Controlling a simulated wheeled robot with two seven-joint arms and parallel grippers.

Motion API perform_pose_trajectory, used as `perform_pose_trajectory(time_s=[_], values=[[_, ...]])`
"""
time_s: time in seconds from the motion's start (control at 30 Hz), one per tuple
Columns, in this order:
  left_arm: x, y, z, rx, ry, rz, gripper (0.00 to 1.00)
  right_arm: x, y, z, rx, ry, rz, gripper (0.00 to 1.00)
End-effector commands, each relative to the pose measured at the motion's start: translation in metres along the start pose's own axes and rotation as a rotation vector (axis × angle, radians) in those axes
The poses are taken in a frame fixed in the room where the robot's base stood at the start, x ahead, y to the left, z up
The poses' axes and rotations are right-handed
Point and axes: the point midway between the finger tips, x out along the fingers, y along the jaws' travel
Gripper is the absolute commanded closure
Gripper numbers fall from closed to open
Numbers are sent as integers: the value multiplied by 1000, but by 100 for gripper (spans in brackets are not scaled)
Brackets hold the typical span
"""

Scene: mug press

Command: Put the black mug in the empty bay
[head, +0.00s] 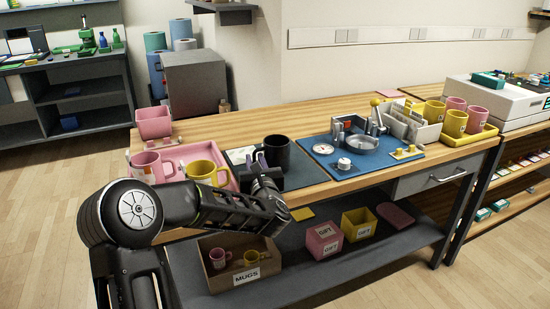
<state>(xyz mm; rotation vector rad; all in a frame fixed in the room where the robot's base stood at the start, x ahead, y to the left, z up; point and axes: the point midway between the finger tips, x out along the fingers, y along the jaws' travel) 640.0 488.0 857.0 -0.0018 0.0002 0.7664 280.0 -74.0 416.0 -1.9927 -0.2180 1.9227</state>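The black mug (278,151) stands upright on the dark mat (302,177) in the middle of the bench. My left gripper (260,163) is at the mug's left front side, with its arm coming from the lower left. The gripper overlaps the mug's lower left in the picture; I cannot tell whether it touches or holds it. A pink tray (233,184) left of the mat holds a pink mug (147,166) and a yellow mug (202,172). I cannot make out which place is the empty bay. My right gripper is out of view.
A blue mat (326,167) with a metal press (355,142) and a dial lies to the right. A yellow tray (481,136) with several mugs stands farther right.

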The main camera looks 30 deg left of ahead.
Motion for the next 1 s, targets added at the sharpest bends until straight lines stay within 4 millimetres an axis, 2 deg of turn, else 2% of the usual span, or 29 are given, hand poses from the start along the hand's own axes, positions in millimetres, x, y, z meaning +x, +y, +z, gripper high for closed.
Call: perform_pose_trajectory(time_s=[0.57,0.8,1.0], values=[[0,0,0,1,-1,1,80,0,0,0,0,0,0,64],[0,0,0,1,-1,1,99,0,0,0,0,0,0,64],[0,0,0,1,-1,1,100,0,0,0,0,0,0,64]])
